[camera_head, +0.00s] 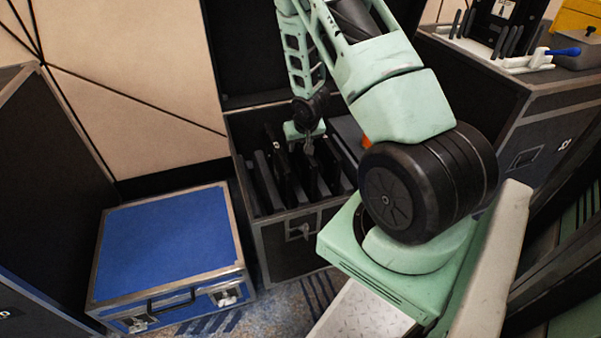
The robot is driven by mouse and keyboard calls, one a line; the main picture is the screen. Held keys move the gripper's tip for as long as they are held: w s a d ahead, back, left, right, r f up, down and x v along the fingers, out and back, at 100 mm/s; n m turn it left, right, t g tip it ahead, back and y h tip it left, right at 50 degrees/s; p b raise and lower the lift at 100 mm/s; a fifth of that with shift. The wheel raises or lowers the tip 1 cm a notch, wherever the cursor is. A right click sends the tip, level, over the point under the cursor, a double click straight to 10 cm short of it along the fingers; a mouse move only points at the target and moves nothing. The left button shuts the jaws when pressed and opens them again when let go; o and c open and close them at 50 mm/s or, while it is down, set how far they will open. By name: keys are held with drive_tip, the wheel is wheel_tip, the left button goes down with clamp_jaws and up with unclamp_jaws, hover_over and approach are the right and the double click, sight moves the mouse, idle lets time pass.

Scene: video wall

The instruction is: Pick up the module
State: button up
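Several dark flat modules (267,183) stand upright side by side in an open black case (276,246) at the middle of the view. My gripper (308,148) points down over the case, at the top edges of the modules right of the middle. Its fingers are small and dark against the modules. I cannot tell whether they are apart or closed on a module, or whether they touch one. My arm hides part of the case's right side.
A closed blue case (168,240) stands on the carpet at the left. A black case (560,104) at the right carries tools in a white holder (520,62), a blue-handled tool (563,51) and a grey box (581,48). A dark panel (45,170) stands at the far left.

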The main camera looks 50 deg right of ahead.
drive_tip(key=shift+x, duration=1)
drive_tip(key=shift+f, duration=0.2)
clamp_jaws()
idle(1.1)
